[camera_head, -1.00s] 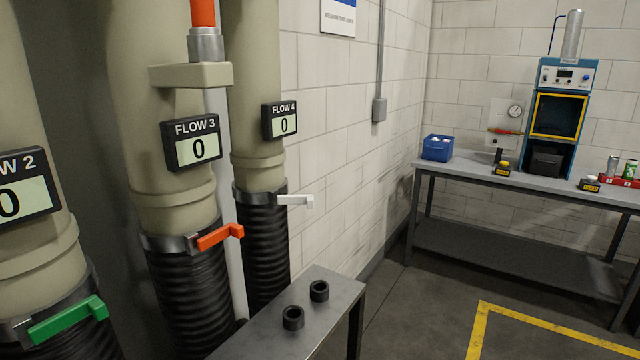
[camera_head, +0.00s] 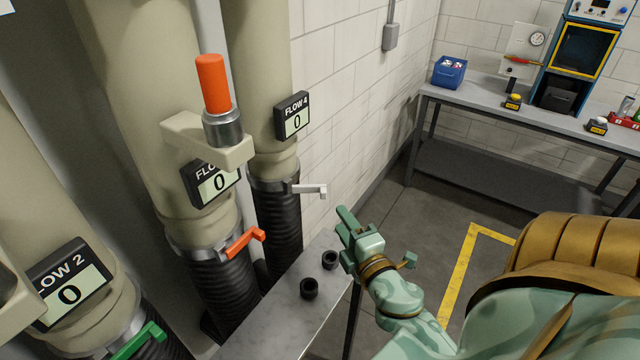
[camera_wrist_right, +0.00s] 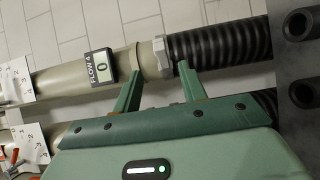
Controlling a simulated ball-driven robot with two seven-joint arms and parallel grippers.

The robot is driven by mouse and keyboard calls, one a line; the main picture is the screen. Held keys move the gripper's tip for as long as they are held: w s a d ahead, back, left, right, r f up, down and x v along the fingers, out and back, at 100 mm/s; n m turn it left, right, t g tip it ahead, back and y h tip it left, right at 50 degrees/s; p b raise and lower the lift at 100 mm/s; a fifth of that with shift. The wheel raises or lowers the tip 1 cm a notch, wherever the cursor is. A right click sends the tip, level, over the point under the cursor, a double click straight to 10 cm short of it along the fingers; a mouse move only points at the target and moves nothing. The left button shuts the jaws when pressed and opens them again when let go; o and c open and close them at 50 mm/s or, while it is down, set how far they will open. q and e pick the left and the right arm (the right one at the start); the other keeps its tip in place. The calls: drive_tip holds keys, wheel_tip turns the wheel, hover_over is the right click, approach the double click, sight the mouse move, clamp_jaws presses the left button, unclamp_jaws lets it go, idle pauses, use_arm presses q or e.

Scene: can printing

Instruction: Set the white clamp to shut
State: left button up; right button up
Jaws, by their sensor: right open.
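The white clamp's lever (camera_head: 312,190) sticks out to the right from the band at the top of the black ribbed hose under the FLOW 4 display (camera_head: 293,116). In the right wrist view the pale clamp (camera_wrist_right: 162,56) shows beyond the fingers, around the joint of pipe and black hose. My right gripper (camera_head: 342,236) is open and empty, to the right of and below the lever in the head view, apart from it. In the right wrist view its two fingers (camera_wrist_right: 160,68) stand apart on either side of the clamp. My left gripper is not in view.
An orange lever (camera_head: 243,242) and a green lever (camera_head: 138,342) sit on the neighbouring hoses. A metal table (camera_head: 285,335) with two black rings stands below my right gripper. A workbench (camera_head: 530,117) stands at the back right. Open floor lies between.

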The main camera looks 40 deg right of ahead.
sight(325, 197)
drive_tip(key=p+x, duration=0.2)
drive_tip(key=x, duration=0.9)
drive_tip(key=shift+w+d, duration=0.25)
drive_tip(key=shift+w, duration=0.35)
clamp_jaws()
